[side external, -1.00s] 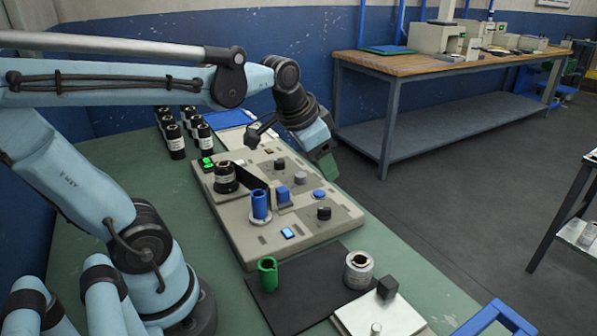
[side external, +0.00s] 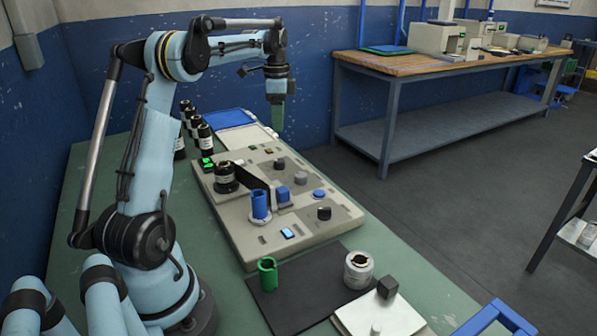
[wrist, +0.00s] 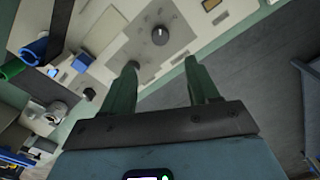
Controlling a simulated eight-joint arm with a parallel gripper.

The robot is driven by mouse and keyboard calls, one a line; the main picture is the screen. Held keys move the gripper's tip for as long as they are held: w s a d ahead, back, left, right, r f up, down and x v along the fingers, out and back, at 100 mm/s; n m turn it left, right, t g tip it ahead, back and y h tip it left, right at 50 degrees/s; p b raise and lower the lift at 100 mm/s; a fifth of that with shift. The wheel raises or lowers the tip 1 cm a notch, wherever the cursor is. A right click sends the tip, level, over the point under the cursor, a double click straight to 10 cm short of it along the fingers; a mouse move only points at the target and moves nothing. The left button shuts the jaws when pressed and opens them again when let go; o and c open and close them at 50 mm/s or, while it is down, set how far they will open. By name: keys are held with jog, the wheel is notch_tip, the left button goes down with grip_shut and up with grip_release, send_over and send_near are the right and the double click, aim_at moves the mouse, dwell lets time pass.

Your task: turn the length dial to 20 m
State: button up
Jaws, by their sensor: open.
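My gripper (side external: 277,125) hangs pointing down above the far end of the beige wrapper panel (side external: 238,220). Its two green fingers (wrist: 161,66) are apart with nothing between them. A dark round dial (wrist: 160,35) with a white pointer mark sits on a grey plate in the wrist view, just beyond the fingertips and apart from them. It seems to be the far black knob (side external: 280,164) in the side view. A grey knob (side external: 300,178) and a nearer black knob (side external: 324,213) also stand on the panel. The scale and labels are too small to read.
A black roll (side external: 225,178), a blue cylinder (side external: 260,205) and a blue block (side external: 283,194) stand up from the panel. Dark rolls (side external: 206,140) stand behind it. A green cylinder (side external: 267,273) and a silver roll (side external: 358,270) stand on the black mat (side external: 312,298) in front.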

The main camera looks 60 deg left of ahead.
aim_at(279, 160)
notch_tip(279, 160, down, 12)
jog(key=shift+f, duration=0.1)
dwell(0.5)
jog(key=c, duration=1)
jog(key=shift+c, duration=0.2)
